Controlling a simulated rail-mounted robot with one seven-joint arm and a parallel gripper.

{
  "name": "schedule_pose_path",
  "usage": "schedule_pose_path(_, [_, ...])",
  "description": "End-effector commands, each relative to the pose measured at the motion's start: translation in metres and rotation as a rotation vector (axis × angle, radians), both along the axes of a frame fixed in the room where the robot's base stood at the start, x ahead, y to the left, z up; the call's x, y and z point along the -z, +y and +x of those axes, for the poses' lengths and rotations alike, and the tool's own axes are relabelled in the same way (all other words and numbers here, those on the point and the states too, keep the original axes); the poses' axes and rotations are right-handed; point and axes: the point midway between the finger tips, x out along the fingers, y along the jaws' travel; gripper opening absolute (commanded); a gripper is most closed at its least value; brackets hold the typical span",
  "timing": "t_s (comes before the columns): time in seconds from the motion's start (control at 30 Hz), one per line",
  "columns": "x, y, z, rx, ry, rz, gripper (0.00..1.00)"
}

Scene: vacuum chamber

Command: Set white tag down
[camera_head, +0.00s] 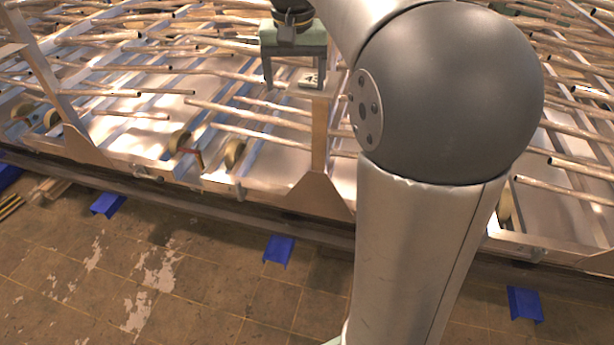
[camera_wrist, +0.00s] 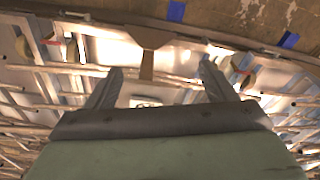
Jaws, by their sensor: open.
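The white tag (camera_head: 311,79) with dark markings lies near the top of an upright metal post, partly beside the right finger of my gripper (camera_head: 295,86) in the head view. In the wrist view the tag (camera_wrist: 146,103) shows as a small pale piece with dark marks, between the fingers and close to the palm edge, which partly hides it. My gripper (camera_wrist: 161,68) is open, with its two fingers wide apart. The fingers do not appear to touch the tag. I cannot tell exactly what the tag rests on.
Many thin metal pipes (camera_head: 150,71) and slanting rails surround the gripper. The post (camera_head: 319,135) with a flared foot stands in front. Blue brackets (camera_head: 279,249) sit along the lower edge above a worn tiled floor (camera_head: 200,290). My arm hides much of the right side.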

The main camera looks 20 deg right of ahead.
Motion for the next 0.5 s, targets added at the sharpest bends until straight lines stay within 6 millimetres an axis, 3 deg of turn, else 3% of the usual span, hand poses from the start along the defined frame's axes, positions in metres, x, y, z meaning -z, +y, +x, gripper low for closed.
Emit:
schedule_pose_path(0.03, [0.017, 0.015, -0.026, -0.050, 0.005, 0.003, 0.77])
schedule_pose_path(0.1, [0.045, 0.032, -0.061, -0.122, 0.008, 0.006, 0.77])
schedule_pose_path(0.3, [0.128, 0.067, -0.160, -0.301, 0.017, 0.008, 0.77])
schedule_pose_path(0.4, [0.160, 0.075, -0.196, -0.359, 0.020, 0.008, 0.77])
schedule_pose_path(0.5, [0.180, 0.079, -0.219, -0.393, 0.022, 0.007, 0.77])
